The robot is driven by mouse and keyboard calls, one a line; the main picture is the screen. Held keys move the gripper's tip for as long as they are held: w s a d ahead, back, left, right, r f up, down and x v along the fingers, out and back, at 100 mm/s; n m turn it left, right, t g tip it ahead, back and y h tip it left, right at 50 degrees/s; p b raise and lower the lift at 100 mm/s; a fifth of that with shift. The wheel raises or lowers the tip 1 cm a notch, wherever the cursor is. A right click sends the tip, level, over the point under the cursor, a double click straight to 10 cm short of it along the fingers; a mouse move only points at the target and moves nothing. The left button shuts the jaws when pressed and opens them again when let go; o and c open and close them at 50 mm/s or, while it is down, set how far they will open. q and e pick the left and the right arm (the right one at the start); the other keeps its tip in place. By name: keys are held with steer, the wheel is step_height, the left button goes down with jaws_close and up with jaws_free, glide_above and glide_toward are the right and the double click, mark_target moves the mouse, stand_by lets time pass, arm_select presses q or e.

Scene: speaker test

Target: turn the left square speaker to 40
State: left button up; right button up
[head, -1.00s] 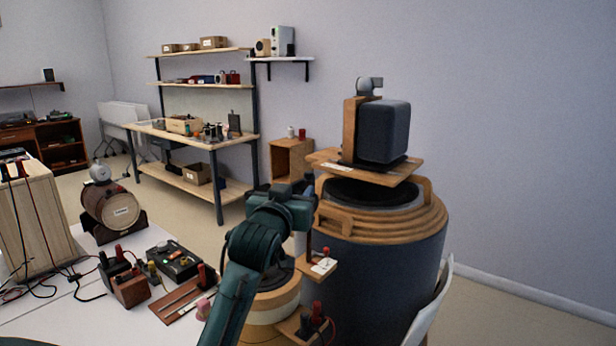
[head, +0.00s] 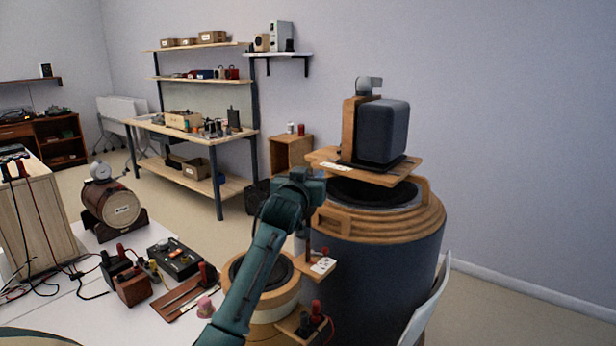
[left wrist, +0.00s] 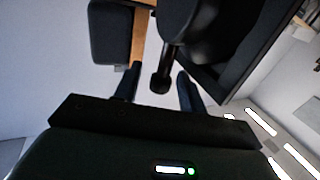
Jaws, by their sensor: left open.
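A dark, rounded square speaker (head: 382,132) stands upright against a wooden back piece (head: 350,128) on a wooden plate (head: 330,162). The plate is above a large dark drum (head: 375,275). I cannot tell any angle reading. My left gripper is at the end of the green arm (head: 262,255), in front of the drum's left side; its fingers are hard to see in the head view. In the left wrist view the left gripper (left wrist: 157,69) is open, with a black peg (left wrist: 161,78) showing between its fingers; contact is unclear. A dark block beside a wooden strip also shows there (left wrist: 108,32).
A white table (head: 85,310) at lower left holds a barrel-shaped device (head: 108,207), small terminal boxes (head: 131,287) and cables. A wooden box (head: 38,215) stands at the left. A white chair back (head: 432,300) is right of the drum. A workbench (head: 160,150) is behind.

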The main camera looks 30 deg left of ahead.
arm_select(q)
steer(key=shift+c, duration=0.3)
jaws_close()
